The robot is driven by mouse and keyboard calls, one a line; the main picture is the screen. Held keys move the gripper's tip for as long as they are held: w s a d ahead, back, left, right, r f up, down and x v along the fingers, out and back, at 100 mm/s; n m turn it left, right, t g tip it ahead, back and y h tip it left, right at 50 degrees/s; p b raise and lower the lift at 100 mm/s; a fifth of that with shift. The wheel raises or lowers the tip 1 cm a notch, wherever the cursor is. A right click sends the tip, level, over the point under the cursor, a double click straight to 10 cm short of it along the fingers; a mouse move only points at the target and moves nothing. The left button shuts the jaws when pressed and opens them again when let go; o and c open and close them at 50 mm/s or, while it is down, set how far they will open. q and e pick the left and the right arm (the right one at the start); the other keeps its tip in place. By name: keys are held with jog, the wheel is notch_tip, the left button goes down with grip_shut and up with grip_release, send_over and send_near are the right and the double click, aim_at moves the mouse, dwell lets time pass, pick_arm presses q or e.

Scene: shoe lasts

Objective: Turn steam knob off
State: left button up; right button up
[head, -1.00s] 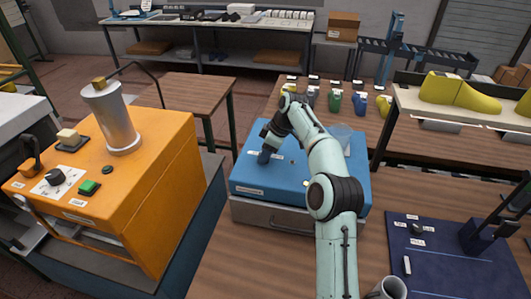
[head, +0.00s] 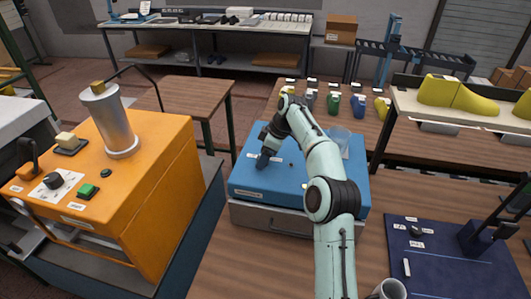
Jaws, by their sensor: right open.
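No knob clearly marked steam can be read. A dark round knob (head: 54,181) on a white plate is on the orange machine (head: 150,190) at the left, apart from my gripper. My left gripper is not in view.
The orange machine also carries a green button (head: 87,190) and a metal cylinder (head: 112,120). A dark blue panel (head: 440,262) lies at the right. Yellow lasts (head: 455,95) rest on a shelf.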

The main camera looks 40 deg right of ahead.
jog(key=v, duration=0.6)
jog(key=shift+d+r, duration=0.15)
jog(key=shift+r, duration=0.15)
jog(key=shift+s+r, duration=0.2)
jog(key=shift+r, duration=0.2)
